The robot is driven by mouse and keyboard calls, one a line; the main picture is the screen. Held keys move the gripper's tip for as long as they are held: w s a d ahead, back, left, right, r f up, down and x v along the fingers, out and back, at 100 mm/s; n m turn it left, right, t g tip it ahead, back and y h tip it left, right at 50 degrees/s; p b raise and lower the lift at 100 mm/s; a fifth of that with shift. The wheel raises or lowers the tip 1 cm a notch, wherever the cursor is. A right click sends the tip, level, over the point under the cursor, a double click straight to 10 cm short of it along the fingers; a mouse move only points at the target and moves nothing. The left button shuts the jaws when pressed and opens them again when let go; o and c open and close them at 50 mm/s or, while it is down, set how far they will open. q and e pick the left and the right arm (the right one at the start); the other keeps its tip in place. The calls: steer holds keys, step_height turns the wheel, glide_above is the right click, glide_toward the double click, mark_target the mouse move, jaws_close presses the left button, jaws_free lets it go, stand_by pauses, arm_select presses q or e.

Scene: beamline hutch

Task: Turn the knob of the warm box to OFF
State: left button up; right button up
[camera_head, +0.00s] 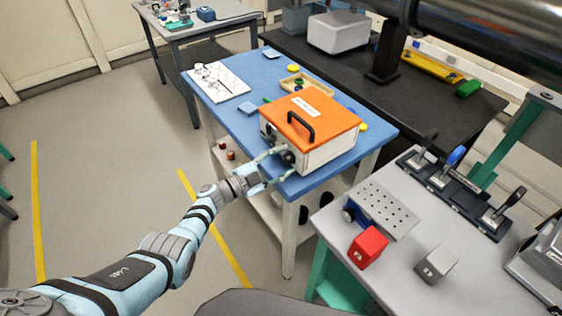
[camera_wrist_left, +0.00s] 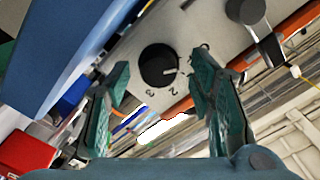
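The warm box (camera_head: 338,150) has an orange lid with a black handle and pale sides, and sits on the blue table. In the left wrist view its round black knob (camera_wrist_left: 158,66) has a white pointer line aimed at the right fingertip. Digits 2 and 3 show beside the knob; other markings are partly hidden by that finger. My left gripper (camera_head: 284,164) is at the box's front panel. In the left wrist view its green fingers (camera_wrist_left: 160,76) are apart, one on each side of the knob; I cannot tell whether they touch it. My right gripper is out of view.
The blue table (camera_head: 240,74) also holds a white board (camera_head: 219,83), a small tray and small blocks. A grey bench (camera_head: 405,270) at right bears a red block (camera_head: 367,247) and lever switches. Open floor lies left.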

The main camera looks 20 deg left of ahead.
arm_select(q)
steer(key=v, duration=1.2)
